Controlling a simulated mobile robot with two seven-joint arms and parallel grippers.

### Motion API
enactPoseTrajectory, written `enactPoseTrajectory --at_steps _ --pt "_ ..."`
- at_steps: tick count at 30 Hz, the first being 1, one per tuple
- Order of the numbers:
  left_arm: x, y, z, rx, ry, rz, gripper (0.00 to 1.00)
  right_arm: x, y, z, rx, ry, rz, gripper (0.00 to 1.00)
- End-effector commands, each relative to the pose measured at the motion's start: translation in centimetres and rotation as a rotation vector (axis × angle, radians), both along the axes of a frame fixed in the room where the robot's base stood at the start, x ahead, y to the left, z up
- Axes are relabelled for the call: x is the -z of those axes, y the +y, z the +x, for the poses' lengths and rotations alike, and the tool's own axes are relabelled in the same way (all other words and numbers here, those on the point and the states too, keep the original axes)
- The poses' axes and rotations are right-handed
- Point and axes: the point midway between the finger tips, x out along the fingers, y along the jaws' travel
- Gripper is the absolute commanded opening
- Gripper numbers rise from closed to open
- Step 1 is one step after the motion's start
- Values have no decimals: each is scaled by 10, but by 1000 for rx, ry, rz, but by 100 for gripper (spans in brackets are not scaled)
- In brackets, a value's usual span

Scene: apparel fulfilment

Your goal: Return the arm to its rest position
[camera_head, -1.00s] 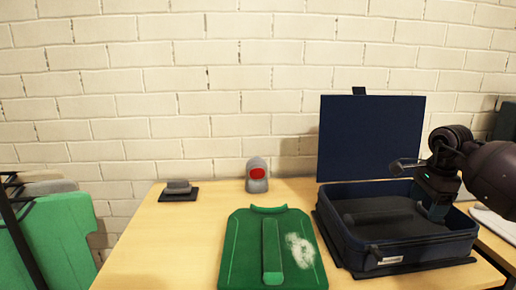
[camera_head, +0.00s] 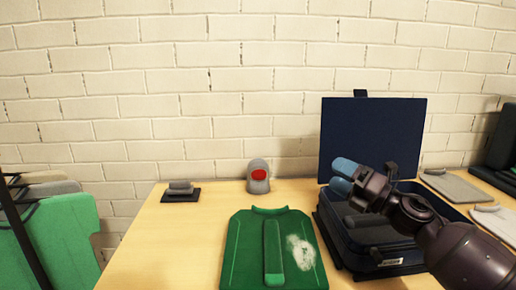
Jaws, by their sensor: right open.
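My right gripper (camera_head: 343,175) comes in from the right on a dark arm and hangs above the left part of the open navy case. Its blue fingertips are apart and nothing shows between them. The navy case (camera_head: 372,273) stands on the table with its lid (camera_head: 372,130) upright against the wall side. My arm hides much of the case's inside. A folded green garment (camera_head: 247,250) with a white patch lies flat on the table to the left of the case. My left gripper is out of view.
A grey object with a red disc (camera_head: 258,177) stands at the back of the wooden table (camera_head: 150,240). A small dark stand (camera_head: 180,192) is at the back left. Green garments (camera_head: 62,235) hang on a rack at left. Flat grey items (camera_head: 450,187) lie at right.

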Motion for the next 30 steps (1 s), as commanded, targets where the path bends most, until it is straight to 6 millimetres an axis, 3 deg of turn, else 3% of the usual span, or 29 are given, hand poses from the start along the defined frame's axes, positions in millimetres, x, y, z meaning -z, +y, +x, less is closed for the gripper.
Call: enactPoseTrajectory --at_steps 6,14,23,30 --pt "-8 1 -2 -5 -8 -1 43 53 -18 -28 124 376 479 74" --pt "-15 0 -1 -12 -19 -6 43 129 -40 -73 270 742 880 74" --pt "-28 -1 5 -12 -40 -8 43 217 -56 -153 444 1085 1231 74" --pt "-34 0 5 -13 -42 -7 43 272 -63 -235 568 1265 1444 74"
